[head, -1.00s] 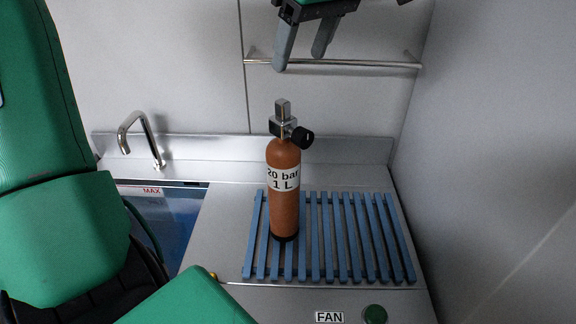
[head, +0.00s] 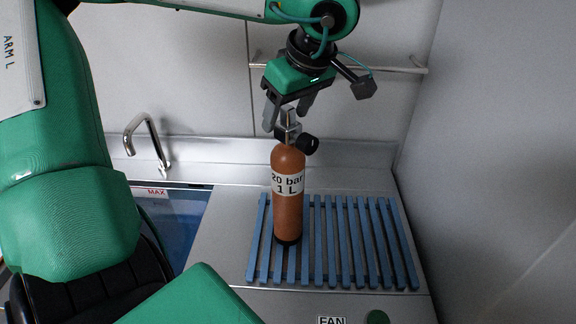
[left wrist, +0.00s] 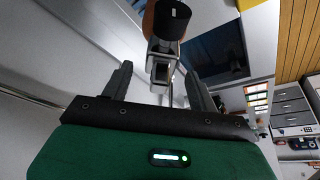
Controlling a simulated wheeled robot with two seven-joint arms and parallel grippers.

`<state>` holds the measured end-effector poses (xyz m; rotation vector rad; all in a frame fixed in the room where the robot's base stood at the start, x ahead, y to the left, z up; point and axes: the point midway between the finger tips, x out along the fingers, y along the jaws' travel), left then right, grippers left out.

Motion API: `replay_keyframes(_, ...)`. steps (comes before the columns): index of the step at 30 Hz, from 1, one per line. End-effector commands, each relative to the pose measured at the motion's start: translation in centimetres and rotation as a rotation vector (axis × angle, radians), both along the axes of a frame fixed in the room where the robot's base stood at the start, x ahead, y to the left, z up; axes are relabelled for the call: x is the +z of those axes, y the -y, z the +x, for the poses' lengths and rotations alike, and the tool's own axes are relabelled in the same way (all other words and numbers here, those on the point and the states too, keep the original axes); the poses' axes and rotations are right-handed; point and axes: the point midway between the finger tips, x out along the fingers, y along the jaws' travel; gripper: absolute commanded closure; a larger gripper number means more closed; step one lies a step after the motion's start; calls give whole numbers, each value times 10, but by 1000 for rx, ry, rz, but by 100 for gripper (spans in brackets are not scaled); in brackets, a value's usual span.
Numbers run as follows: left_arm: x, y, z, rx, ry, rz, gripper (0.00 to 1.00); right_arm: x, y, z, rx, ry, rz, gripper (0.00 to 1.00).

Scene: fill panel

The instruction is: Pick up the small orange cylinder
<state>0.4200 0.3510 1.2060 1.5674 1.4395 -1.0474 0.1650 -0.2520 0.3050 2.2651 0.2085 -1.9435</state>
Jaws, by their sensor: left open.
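The small orange cylinder (head: 288,205) stands upright on the blue slatted rack, with a label reading "20 bar 1 L". Its metal valve (head: 289,128) with a black knob is on top. My left gripper (head: 286,122) is open above the cylinder, its fingers pointing down around the level of the valve's top. In the left wrist view the gripper's two fingers (left wrist: 158,85) are apart, with the valve (left wrist: 163,55) and black knob between and beyond them. I cannot tell whether a finger touches the valve. My right gripper is not in view.
The blue slatted rack (head: 345,240) lies on the metal counter (head: 225,235). A sink with a curved tap (head: 150,140) is to the left. A rail (head: 400,69) runs along the back wall. A grey wall closes the right side. A green button (head: 377,317) is at the front.

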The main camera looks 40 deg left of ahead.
Motion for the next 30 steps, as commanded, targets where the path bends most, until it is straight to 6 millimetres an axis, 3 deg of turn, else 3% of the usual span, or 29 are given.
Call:
replay_keyframes(4, -15, -7, 0, 1, -1, -2, 40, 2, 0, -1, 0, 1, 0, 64)
replay_keyframes(12, -19, -8, 1, 1, 1, 0, 40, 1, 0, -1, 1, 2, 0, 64)
replay_keyframes(21, -19, -8, 1, 1, 1, 0, 97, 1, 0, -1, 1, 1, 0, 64)
replay_keyframes(30, -18, -8, 1, 1, 0, 0, 100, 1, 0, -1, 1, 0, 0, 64)
